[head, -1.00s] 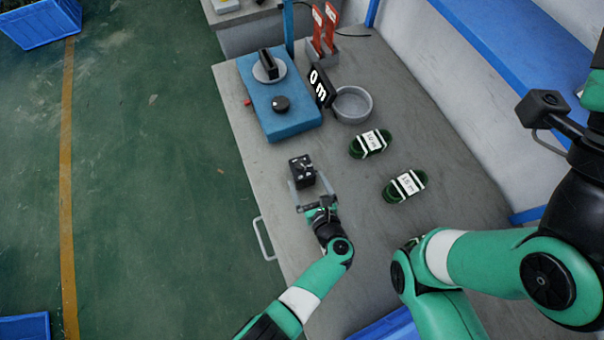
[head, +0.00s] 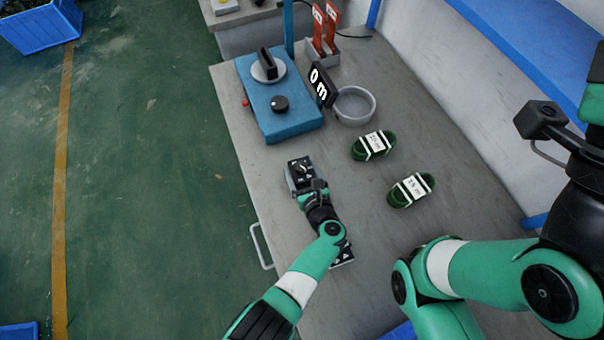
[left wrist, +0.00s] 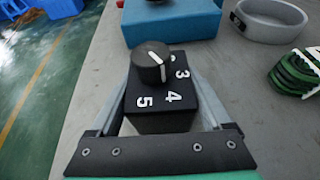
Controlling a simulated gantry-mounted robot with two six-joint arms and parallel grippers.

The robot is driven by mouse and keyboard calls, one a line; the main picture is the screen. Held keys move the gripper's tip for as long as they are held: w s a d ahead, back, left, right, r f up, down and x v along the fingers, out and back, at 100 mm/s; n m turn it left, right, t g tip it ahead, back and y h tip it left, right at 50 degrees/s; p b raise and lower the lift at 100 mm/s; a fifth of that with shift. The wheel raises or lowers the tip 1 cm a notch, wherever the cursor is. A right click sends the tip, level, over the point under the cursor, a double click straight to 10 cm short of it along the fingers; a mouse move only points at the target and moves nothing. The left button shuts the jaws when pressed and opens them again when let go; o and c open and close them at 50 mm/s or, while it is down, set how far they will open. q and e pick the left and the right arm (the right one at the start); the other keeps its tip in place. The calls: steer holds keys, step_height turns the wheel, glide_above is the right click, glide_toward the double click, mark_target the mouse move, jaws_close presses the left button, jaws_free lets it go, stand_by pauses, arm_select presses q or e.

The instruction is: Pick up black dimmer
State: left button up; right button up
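The black dimmer (head: 299,174) stands on the grey table, left of the green coils in the head view. In the left wrist view the dimmer (left wrist: 163,112) is a black box with a round black knob and white numbers on top. My left gripper (left wrist: 158,72) has its two grey fingers spread, one along each side of the box. Narrow gaps show near the finger bases; whether the tips touch it is unclear. In the head view the left gripper (head: 305,187) is at the dimmer's near side. My right gripper is not in view.
A blue block (head: 283,119) with black knobs lies beyond the dimmer. A grey bowl (head: 371,104) and two green coils (head: 362,149) stand to the right. A dark box (head: 345,258) is partly hidden by my left arm. The table's left edge is close.

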mark_target(302, 166)
arm_select(q)
steer(key=c, duration=0.4)
steer(key=shift+r, duration=0.1)
steer(key=shift+r+p, duration=0.25)
steer(key=shift+p, duration=0.1)
steer(key=r+p, duration=0.4)
steer(key=shift+s, duration=0.35)
steer(key=s+r+p, duration=0.2)
steer(key=s+p, duration=0.1)
steer(key=s, duration=0.1)
steer(key=s+r+p, duration=0.3)
steer(key=s, duration=0.2)
steer(key=s+r+p, duration=0.3)
steer(key=s, duration=0.1)
steer(key=shift+s+r+p, duration=0.15)
steer(key=shift+s+p, duration=0.05)
steer(key=shift+p, duration=0.2)
steer(key=o, duration=0.9)
steer(key=c, duration=0.8)
